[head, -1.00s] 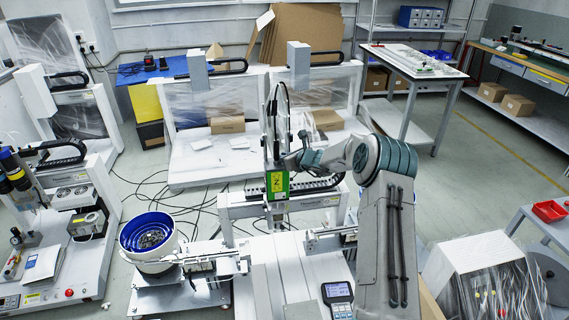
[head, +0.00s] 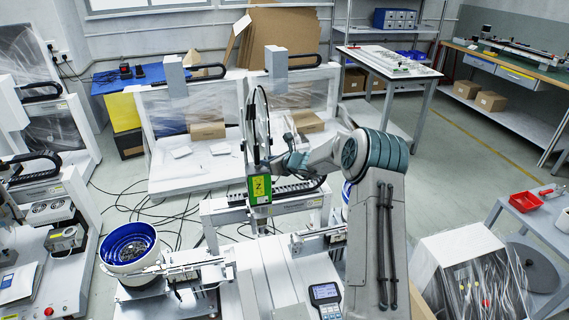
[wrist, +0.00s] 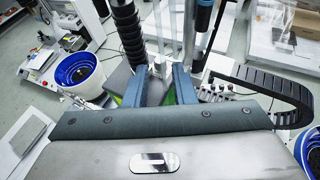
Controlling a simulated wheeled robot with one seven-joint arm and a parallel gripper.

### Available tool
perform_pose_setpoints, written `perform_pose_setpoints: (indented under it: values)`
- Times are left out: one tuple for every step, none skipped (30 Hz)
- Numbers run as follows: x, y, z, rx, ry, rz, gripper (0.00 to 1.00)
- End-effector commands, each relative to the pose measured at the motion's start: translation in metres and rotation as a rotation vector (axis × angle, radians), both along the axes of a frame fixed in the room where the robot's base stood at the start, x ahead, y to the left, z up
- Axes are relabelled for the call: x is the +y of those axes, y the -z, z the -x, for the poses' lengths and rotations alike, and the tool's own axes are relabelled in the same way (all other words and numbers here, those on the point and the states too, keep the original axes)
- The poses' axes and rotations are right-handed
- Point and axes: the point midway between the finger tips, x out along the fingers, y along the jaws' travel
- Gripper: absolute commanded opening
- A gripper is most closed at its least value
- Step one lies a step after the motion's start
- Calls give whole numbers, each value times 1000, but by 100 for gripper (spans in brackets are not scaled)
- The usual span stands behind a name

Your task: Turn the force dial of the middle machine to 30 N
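The middle machine is the gantry screwdriver, with a green unit marked Z (head: 259,190) on its upright head and a pale crossbeam (head: 225,212) behind. My gripper (head: 283,160) is just right of and above the green unit in the head view, small and partly merged with the machine's parts. In the wrist view my gripper's two blue-grey fingers (wrist: 160,74) stand apart over a grey box top with green sides (wrist: 122,82). Clear and pale upright parts show between the fingers; I see no clear grip on them. I cannot make out the force dial or its setting.
A blue-lined feeder bowl (head: 129,246) stands left of the machine. A handheld panel with a screen (head: 325,297) lies at the front. In the wrist view a black cable chain (wrist: 262,86) runs close on the right and a dark ribbed hose (wrist: 131,32) rises by the fingers.

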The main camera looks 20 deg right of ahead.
Motion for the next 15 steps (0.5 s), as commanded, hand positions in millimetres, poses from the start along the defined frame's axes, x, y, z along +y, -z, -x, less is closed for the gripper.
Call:
perform_pose_setpoints:
  values:
    - [-7,-5,9,-1,3,1,23]
    - [-10,-8,15,-1,2,-1,23]
    - [-14,-11,22,-1,3,0,23]
    - [-17,-13,27,0,3,0,23]
    - [-20,-17,33,-1,3,1,23]
    - [-24,-20,40,-1,3,1,23]
    - [-26,-22,45,-1,3,1,23]
    - [-29,-24,50,-1,3,1,23]
    - [-33,-28,56,-1,3,1,23]
    - [-35,-30,61,-1,3,1,23]
    - [-37,-31,65,-1,3,1,23]
    - [-40,-34,70,-1,3,1,23]
    - [-42,-35,73,0,2,0,23]
    - [-44,-37,76,-1,2,0,23]
    - [-45,-39,80,-1,2,0,23]
